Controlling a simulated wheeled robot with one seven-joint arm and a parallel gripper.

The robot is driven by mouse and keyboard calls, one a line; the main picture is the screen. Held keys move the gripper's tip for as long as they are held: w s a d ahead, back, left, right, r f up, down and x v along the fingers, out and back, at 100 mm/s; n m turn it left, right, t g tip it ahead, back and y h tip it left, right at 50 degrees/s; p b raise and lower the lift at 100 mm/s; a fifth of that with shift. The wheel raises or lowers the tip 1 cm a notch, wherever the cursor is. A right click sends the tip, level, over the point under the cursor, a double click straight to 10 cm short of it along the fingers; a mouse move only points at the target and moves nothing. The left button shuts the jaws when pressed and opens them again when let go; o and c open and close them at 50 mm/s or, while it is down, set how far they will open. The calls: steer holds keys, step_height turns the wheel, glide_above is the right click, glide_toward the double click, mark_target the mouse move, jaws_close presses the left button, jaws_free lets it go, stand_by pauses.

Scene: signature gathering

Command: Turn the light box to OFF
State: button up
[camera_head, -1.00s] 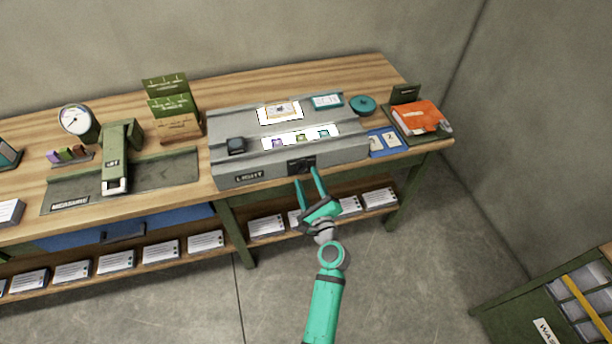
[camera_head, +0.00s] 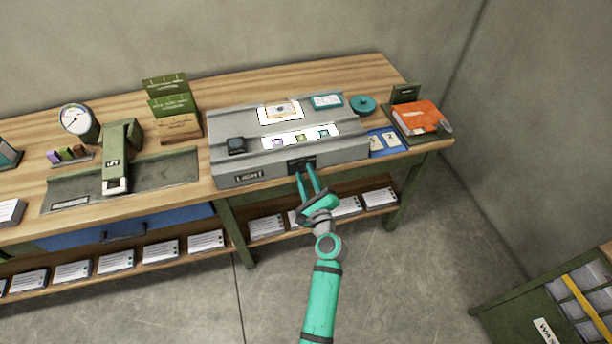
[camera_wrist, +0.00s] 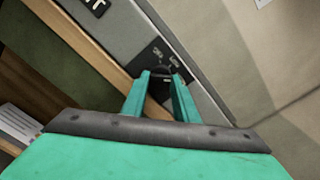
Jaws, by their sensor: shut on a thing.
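The grey light box (camera_head: 225,158) stands on the wooden workbench, with "LIGHT" on its front and two bright lit windows on top. A dark switch plate (camera_head: 297,167) is on its front face. My gripper (camera_head: 307,172) reaches up to that plate from the front, its fingers close together. In the wrist view my gripper (camera_wrist: 162,92) is shut on a small dark knob (camera_wrist: 161,71) on the plate (camera_wrist: 150,54). The fingers hide part of the knob. White lettering shows on the plate, too small and tilted to read surely.
A green lever device (camera_head: 115,160) and a round dial (camera_head: 76,119) stand to the left. An orange book (camera_head: 415,117) and blue cards (camera_head: 385,141) lie to the right. Card stacks (camera_head: 205,241) fill the lower shelf. The floor in front is clear.

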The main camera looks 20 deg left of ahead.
steer(key=shift+n, duration=0.3)
steer(key=n, duration=1.9)
steer(key=shift+a+r, duration=0.1)
steer(key=shift+r, duration=0.3)
steer(key=shift+w, duration=0.1)
steer(key=o, duration=1.1)
steer(key=shift+c, duration=0.2)
